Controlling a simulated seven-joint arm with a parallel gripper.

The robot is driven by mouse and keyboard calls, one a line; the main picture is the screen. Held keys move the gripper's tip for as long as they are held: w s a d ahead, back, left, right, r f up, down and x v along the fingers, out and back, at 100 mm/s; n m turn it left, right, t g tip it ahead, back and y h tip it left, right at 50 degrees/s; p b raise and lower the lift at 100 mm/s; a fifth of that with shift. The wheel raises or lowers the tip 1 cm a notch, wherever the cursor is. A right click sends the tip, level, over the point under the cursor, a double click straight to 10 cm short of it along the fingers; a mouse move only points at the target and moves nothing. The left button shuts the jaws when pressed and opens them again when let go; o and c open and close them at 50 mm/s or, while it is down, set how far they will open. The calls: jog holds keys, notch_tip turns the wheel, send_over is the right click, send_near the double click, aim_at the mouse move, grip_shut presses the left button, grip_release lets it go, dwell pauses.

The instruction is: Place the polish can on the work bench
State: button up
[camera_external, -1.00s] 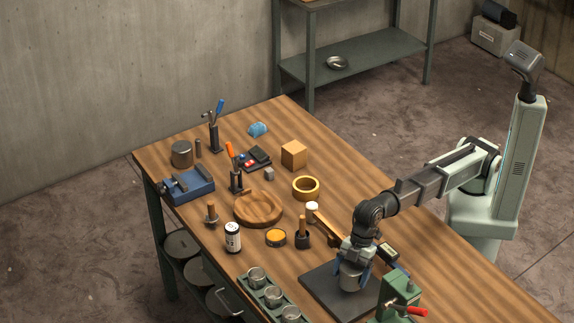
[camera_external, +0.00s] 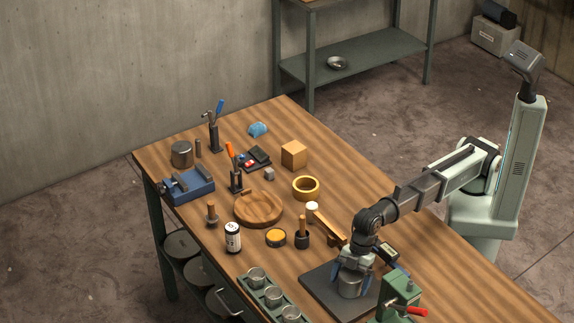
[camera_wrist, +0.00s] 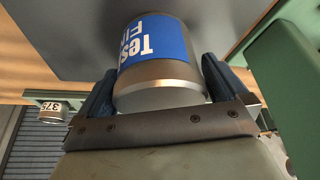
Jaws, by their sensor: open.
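A silver metal can with a blue label (camera_wrist: 155,52) is between the two fingers of my gripper (camera_wrist: 157,75) in the wrist view. My gripper (camera_external: 351,277) is open around the can. In the external view, the can's lower part (camera_external: 350,290) shows over the dark mat (camera_external: 318,289) on the wooden work bench (camera_external: 455,265). It looks upright and on the mat.
A green vise with a red handle (camera_external: 400,292) is close at the right. A green rack (camera_external: 262,290) with several metal cups is at the left.

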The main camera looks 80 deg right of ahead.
jog(key=shift+r, duration=0.1)
jog(key=v, duration=1.2)
jog(key=shift+s, duration=0.1)
